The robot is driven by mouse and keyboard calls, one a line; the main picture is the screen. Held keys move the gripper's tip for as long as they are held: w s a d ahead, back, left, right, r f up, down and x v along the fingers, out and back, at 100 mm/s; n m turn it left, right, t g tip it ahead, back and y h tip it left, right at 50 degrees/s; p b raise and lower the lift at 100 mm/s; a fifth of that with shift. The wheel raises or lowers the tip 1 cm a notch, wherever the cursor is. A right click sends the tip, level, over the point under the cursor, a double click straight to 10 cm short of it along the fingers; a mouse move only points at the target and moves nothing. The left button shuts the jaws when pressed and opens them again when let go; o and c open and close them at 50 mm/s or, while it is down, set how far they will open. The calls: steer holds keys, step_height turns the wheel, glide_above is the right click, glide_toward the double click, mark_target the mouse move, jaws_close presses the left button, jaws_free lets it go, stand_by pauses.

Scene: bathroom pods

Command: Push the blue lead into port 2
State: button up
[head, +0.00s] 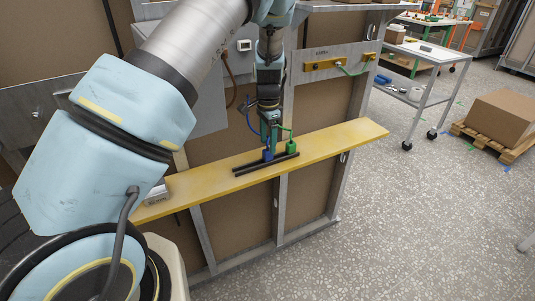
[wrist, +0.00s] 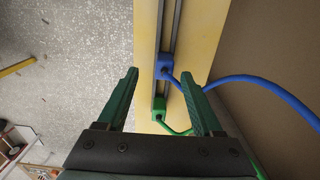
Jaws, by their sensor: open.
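The blue lead's plug (head: 267,155) stands upright at a dark rail (head: 262,165) on a yellow shelf. In the wrist view the blue plug (wrist: 166,67) sits just beyond the fingertips, nearer the right finger, with its blue cable (wrist: 265,85) running right. A green plug (wrist: 159,105) sits on the same rail and shows between the fingers. My gripper (wrist: 159,75) is open and empty; in the head view my gripper (head: 269,137) is directly above the blue plug. I cannot tell how far above.
The yellow shelf (head: 340,135) is clear right of the rail. A small box (head: 157,195) lies on its left part. A cart (head: 420,95) and a cardboard box on a pallet (head: 505,120) stand to the right.

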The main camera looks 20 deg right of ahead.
mark_target(268, 150)
steer(key=f+p, duration=0.3)
steer(key=f, duration=0.1)
steer(key=shift+w+d, duration=0.1)
steer(key=shift+w, duration=0.25)
steer(key=shift+f, duration=0.6)
jaws_close()
